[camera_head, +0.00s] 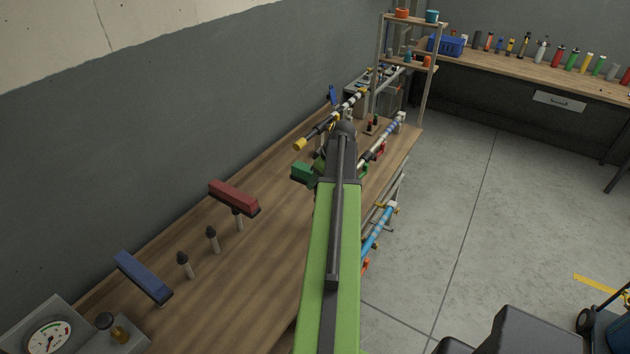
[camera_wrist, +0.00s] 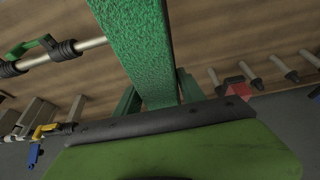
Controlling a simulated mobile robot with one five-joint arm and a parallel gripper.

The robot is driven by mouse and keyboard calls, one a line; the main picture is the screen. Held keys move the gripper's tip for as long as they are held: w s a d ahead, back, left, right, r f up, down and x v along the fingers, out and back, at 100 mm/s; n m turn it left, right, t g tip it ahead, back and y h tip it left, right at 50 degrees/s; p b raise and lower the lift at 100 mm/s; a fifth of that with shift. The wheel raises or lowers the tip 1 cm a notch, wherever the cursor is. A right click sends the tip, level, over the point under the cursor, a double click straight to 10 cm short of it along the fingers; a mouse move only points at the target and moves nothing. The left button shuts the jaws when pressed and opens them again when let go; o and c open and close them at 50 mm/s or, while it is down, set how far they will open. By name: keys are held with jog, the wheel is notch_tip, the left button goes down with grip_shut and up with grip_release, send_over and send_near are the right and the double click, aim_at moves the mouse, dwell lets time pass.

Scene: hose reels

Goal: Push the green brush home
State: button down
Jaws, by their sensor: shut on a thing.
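The green brush (camera_head: 305,173) shows in the head view as a green block just left of my arm's far end, over the workbench (camera_head: 250,265). In the wrist view the green brush (camera_wrist: 138,40) is a long textured green bar running from the top edge to the middle. My gripper (camera_wrist: 157,98) is shut on it, with a jaw on each side. In the head view my gripper is mostly hidden behind my green arm. Two bare dark-tipped pegs (camera_head: 212,240) stand on the bench. I cannot tell what lies under the green brush.
A red brush (camera_head: 234,196) and a blue brush (camera_head: 143,277) stand on posts along the wall side. A gauge box (camera_head: 48,335) is at the near left. Rods with coloured bands (camera_head: 325,129) and a shelf rack (camera_head: 410,65) are at the far end. Floor to the right is open.

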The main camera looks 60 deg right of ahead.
jog(key=shift+f+b, duration=1.25)
jog(key=shift+f, duration=0.05)
jog(key=c, duration=0.6)
grip_release()
jog(key=shift+r, duration=0.1)
jog(key=shift+s+r+p, duration=0.15)
jog(key=shift+r+p, duration=0.35)
jog(key=shift+p, duration=0.1)
jog(key=p+v, duration=1.5)
jog(key=v, duration=0.1)
jog(key=shift+s+r, duration=0.1)
jog(key=shift+s, duration=0.1)
